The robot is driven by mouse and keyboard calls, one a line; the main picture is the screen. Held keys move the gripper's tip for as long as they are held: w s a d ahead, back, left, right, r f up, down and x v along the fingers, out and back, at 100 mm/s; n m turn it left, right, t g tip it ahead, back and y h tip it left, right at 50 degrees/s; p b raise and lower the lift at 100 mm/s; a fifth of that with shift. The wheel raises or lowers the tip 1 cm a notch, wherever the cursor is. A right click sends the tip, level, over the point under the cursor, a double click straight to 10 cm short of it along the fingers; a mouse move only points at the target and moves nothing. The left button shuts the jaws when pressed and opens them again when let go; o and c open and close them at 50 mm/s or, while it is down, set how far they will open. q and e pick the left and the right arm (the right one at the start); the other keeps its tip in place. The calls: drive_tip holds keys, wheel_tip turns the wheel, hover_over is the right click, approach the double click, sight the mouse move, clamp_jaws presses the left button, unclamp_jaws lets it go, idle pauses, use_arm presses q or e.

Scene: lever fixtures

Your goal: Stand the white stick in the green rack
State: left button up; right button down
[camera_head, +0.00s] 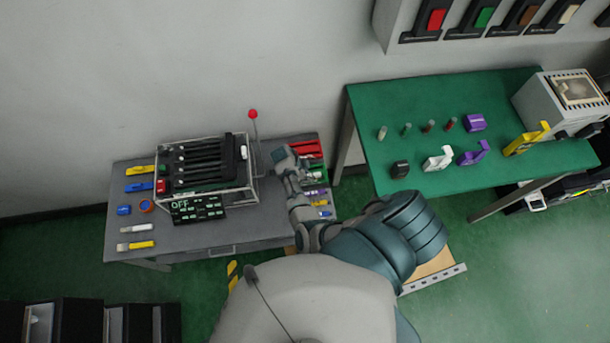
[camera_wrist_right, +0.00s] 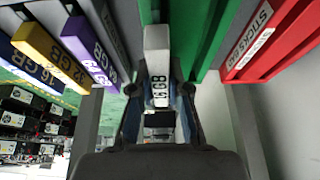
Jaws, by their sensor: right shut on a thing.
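The white stick (camera_wrist_right: 157,48), marked "8 GB", stands out lengthwise between the fingers of my right gripper (camera_wrist_right: 160,98) in the right wrist view. The gripper is shut on it. The green rack (camera_wrist_right: 207,38) is right behind and beside the stick's far end; I cannot tell whether the stick is inside a slot. In the head view the green rack (camera_head: 321,172) is at the right end of the grey table, with my right gripper (camera_head: 306,174) beside it. The stick is too small to make out clearly there. My left gripper is not in view.
The red rack (camera_wrist_right: 272,38), labelled for sticks, is to the right of the green one. Purple (camera_wrist_right: 90,48) and yellow (camera_wrist_right: 50,52) sticks are to the left. A wire-framed lever fixture (camera_head: 205,168) stands on the grey table (camera_head: 230,232). A green table (camera_head: 365,120) is at right.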

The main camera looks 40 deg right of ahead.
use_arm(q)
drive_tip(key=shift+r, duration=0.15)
use_arm(e)
drive_tip(key=shift+r, duration=0.1)
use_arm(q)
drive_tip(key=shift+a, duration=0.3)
use_arm(e)
drive_tip(key=shift+a+r, duration=0.1)
drive_tip(key=shift+a, duration=0.25)
drive_tip(key=shift+d, duration=0.1)
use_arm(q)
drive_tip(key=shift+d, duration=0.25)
use_arm(e)
drive_tip(key=shift+d, duration=0.8)
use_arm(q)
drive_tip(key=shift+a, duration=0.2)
use_arm(e)
drive_tip(key=shift+a, duration=0.25)
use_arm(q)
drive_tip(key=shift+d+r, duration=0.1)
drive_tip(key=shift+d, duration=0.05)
use_arm(e)
drive_tip(key=shift+d, duration=0.15)
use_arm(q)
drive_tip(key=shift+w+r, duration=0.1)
use_arm(e)
drive_tip(key=shift+a, duration=0.3)
